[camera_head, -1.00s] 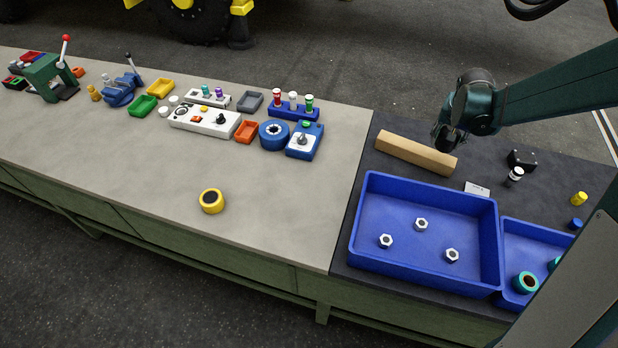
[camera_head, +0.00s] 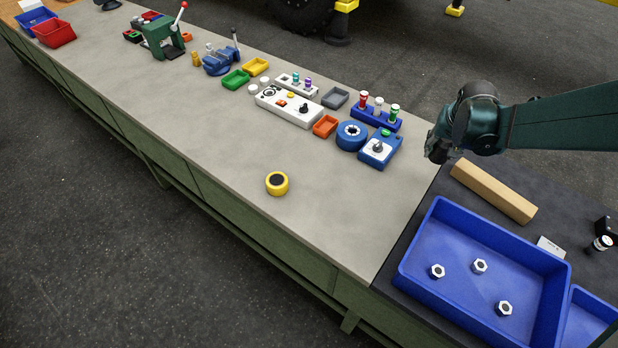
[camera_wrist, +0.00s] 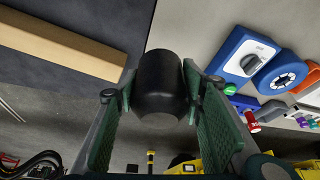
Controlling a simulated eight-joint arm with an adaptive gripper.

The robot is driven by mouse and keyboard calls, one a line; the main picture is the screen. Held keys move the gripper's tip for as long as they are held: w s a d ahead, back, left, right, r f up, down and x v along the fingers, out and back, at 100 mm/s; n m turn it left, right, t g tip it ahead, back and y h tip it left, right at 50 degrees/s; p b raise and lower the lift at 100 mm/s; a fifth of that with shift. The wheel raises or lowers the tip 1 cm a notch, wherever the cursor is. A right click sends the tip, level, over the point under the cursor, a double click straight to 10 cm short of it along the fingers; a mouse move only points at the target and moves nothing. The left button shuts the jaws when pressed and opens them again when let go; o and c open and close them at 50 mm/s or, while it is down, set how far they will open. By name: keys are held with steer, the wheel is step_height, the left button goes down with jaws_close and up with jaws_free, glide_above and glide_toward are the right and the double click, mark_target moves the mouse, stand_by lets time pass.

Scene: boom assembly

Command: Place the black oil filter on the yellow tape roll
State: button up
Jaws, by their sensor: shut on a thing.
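The black oil filter (camera_wrist: 160,85) is a dark cylinder between the green finger pads of my gripper (camera_wrist: 158,98) in the wrist view. The pads press on it from both sides, and the table surface shows behind it. In the head view my gripper (camera_head: 437,152) is above the right end of the grey table, near the wooden block; the filter is hard to make out there. The yellow tape roll (camera_head: 277,184) lies flat on the grey table, to the left of my gripper, with a dark centre and nothing else near it.
A wooden block (camera_head: 493,190) and a blue bin (camera_head: 420,274) with white nuts are on the dark mat. The table around the tape roll is clear.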

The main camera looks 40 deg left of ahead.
steer(key=s+a+n+y, duration=0.1)
steer(key=s+a+n, duration=0.35)
steer(key=a, duration=0.75)
step_height(320, 180, up, 2)
steer(key=r+n+g+y, duration=0.1)
steer(key=n+g+y, duration=0.1)
steer(key=n, duration=0.4)
glide_above(274, 176)
steer(key=d, duration=0.2)
steer(key=shift+s+a+f, duration=0.15)
steer(key=shift+s+f, duration=0.1)
steer(key=shift+s, duration=0.05)
steer(key=shift+f, duration=0.1)
steer(key=shift+f+b, duration=0.45)
steer(key=shift+f, duration=2.6)
steer(key=shift+f, duration=0.15)
steer(key=shift+f, duration=1.75)
steer(key=shift+f+b, duration=0.1)
steer(key=shift+b, duration=0.3)
